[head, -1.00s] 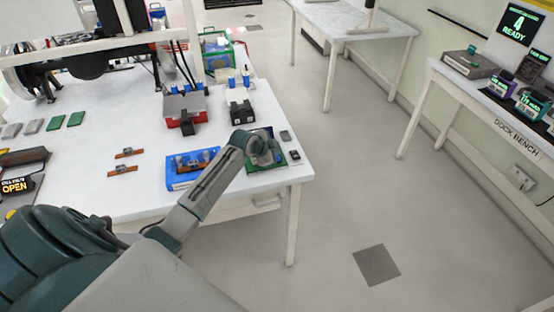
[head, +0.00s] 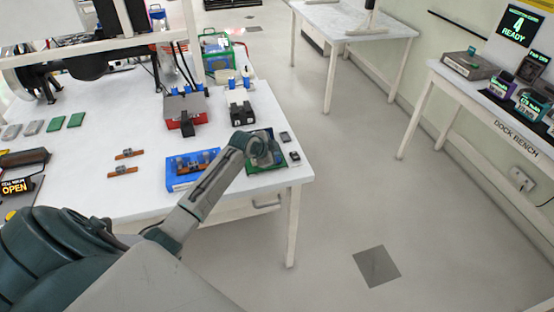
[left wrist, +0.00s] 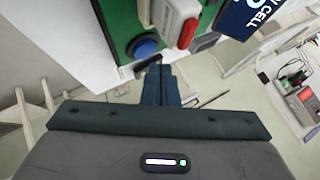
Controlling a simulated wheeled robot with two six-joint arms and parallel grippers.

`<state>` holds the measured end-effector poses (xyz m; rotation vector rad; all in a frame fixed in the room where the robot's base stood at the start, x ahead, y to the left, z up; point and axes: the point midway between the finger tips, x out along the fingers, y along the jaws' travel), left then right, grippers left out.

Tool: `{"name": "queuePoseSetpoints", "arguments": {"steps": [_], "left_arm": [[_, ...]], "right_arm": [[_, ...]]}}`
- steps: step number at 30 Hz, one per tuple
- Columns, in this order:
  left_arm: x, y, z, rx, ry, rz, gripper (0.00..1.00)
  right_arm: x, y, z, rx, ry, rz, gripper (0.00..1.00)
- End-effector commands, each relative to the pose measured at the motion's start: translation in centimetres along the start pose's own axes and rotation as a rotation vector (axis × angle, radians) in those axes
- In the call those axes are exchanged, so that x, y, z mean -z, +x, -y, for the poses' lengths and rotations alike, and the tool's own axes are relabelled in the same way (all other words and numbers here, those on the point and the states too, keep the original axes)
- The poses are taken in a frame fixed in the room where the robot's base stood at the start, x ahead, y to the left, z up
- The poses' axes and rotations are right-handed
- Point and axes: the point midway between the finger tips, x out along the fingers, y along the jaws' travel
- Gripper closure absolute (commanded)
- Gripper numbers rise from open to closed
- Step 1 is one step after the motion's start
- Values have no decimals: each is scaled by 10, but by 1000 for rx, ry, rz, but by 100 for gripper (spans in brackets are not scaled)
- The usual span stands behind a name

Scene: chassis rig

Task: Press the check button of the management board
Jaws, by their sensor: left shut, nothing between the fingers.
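The management board, a green board (head: 268,163), lies near the right front corner of the white table, partly hidden by my left wrist. In the left wrist view the green board (left wrist: 119,22) carries a round blue button (left wrist: 145,47) and a grey block with a red part (left wrist: 187,33). I cannot read a label on the blue button. My left gripper (left wrist: 159,72) is shut and empty, its fingertips close to the board's edge just below the blue button. I cannot tell whether they touch. My right gripper is not in view.
A blue tray (head: 176,181) with a brown part stands left of the board. A red box (head: 184,120) and a black device (head: 240,112) stand behind it. Two small dark items (head: 294,156) lie to its right. The floor on the right is clear up to the dock bench (head: 480,105).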

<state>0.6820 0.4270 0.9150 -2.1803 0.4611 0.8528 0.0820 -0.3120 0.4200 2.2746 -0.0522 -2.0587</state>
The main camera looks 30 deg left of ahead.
Motion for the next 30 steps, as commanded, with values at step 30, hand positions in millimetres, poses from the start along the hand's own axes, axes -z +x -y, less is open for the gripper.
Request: {"name": "queuePoseSetpoints", "arguments": {"steps": [30], "left_arm": [[-4,6,-5,-1,0,0,100]], "right_arm": [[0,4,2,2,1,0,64]]}}
